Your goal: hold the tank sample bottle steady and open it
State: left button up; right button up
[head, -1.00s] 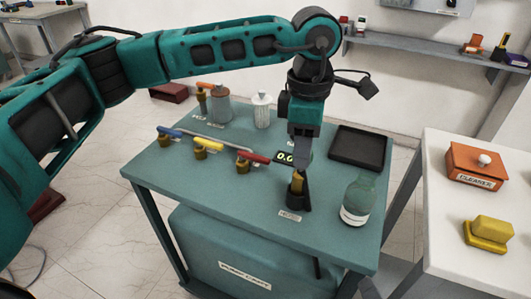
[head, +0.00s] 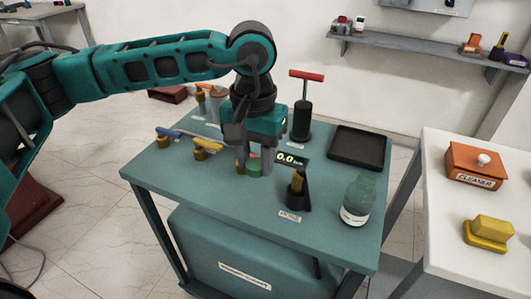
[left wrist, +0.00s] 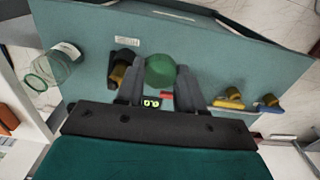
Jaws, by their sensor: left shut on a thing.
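The tank sample bottle (head: 358,200), pale green glass with a white label, stands upright near the table's right front corner. It also shows in the left wrist view (left wrist: 52,70), where its mouth end looks like a green ring. My left gripper (head: 256,166) points down over the middle of the table, well left of the bottle. It is shut on a round green piece (left wrist: 160,70), which looks like a cap, between its fingertips. This piece shows partly in the head view (head: 253,169). I cannot tell whether it touches the table. My right gripper is not in view.
A black stand with a yellow part (head: 297,192) is between gripper and bottle. Blue (head: 165,139) and yellow (head: 205,149) valves lie left. A red-handled pump (head: 302,120), a display (head: 291,159) and a black tray (head: 357,148) are behind. The bottle's front-left is clear.

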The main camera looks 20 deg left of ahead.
aim_at(361, 195)
jog(key=j+z, duration=0.35)
jog(key=j, duration=0.15)
jog(key=j+z, duration=0.35)
jog(key=k+j+z, duration=0.2)
jog(key=j+z, duration=0.15)
jog(key=j, duration=0.2)
